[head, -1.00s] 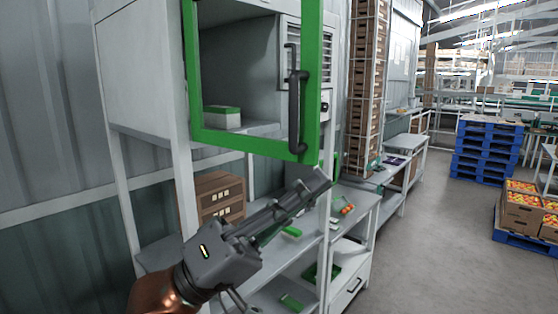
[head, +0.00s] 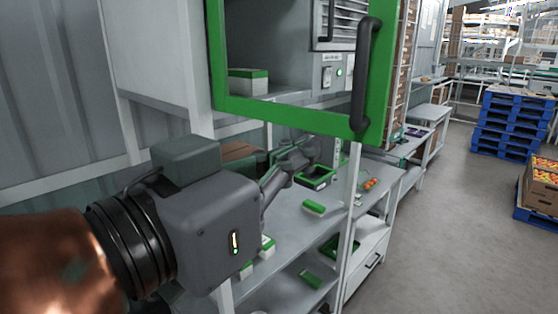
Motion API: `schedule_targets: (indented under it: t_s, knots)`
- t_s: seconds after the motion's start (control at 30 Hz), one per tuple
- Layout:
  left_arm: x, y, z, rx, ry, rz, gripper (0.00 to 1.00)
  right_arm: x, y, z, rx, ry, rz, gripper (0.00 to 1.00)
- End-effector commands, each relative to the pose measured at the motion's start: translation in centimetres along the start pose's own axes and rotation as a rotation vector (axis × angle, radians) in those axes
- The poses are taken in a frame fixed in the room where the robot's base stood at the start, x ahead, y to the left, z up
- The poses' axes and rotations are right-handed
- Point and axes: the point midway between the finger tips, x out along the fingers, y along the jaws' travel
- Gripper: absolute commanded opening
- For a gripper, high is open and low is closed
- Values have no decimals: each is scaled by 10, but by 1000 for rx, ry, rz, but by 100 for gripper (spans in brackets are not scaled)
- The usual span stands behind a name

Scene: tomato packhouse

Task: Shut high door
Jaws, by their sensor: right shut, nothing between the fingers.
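The high door is a green-framed pane with a dark upright handle (head: 366,75) at its right side. Its green frame (head: 290,116) stands out at an angle from the pale cabinet (head: 165,60), so the door is open. The cabinet's inside shows through the frame, with a white and green box (head: 248,80) on its floor. My right gripper (head: 305,152) is shut and empty, below the door's lower edge and left of the handle. It appears apart from the door. My left gripper is not in view.
A brown carton is partly hidden behind my gripper. Blue pallets (head: 510,122) stand at the right.

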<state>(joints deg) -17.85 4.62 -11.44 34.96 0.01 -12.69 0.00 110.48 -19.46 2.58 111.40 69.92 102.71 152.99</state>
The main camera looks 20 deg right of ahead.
Motion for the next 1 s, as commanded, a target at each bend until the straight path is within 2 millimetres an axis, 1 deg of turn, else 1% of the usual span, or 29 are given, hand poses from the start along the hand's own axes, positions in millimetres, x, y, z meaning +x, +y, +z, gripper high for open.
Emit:
schedule_targets:
  t_s: [0.03, 0.2, 0.3, 0.4, 0.6, 0.8, 1.0]
  knots:
    - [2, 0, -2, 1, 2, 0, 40, 12, 0, 2, 0, -2, 3, 0]
    - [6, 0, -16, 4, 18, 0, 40, 45, 0, 1, -1, -1, 3, 0]
    - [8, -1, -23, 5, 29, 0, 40, 61, 0, 1, -1, -1, 1, 0]
    - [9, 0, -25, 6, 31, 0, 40, 72, -1, 0, -2, 1, 0, 0]
    - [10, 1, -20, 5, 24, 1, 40, 82, -1, 0, -2, 1, -2, 0]
    - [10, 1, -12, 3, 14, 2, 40, 82, -2, 0, -3, 2, -3, 0]
    - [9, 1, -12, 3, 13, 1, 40, 84, 0, 0, -2, 1, -5, 0]
